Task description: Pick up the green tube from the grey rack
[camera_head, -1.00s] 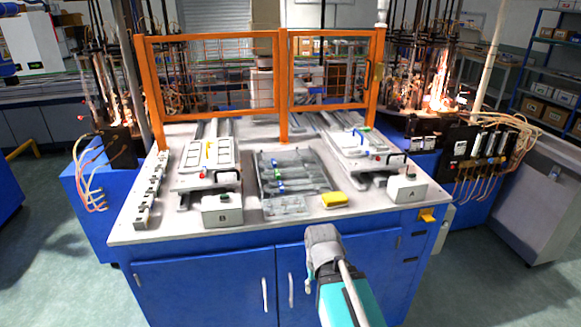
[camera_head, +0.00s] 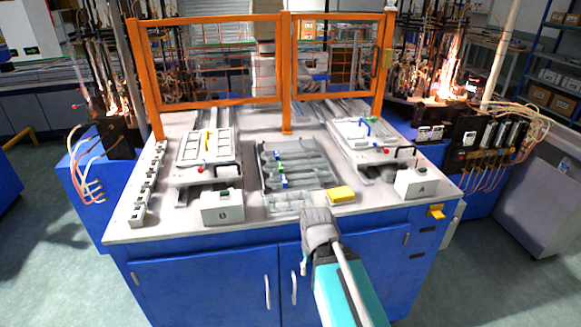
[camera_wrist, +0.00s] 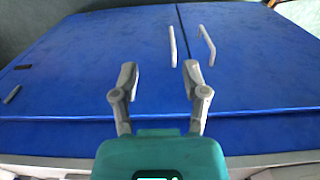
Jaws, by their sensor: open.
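The grey rack (camera_head: 264,182) lies on the middle of the white table and holds several tubes side by side. They carry small coloured bands. A green band marks the green tube (camera_head: 281,169), which lies in the rack among tubes with blue bands. My gripper (camera_head: 306,266) is in front of the table's near edge, short of the rack and a little to its right. Its fingertips are hard to make out in the head view. In the wrist view my gripper (camera_wrist: 160,70) is open, with nothing between its fingers and the blue cabinet front beyond. The rack is out of that view.
A yellow block (camera_head: 341,193) sits right of the rack's near end. Box B (camera_head: 222,206) and box A (camera_head: 416,182) stand near the front edge. Fixtures (camera_head: 205,160) and (camera_head: 365,140) flank the rack. An orange-framed guard (camera_head: 286,75) stands behind it.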

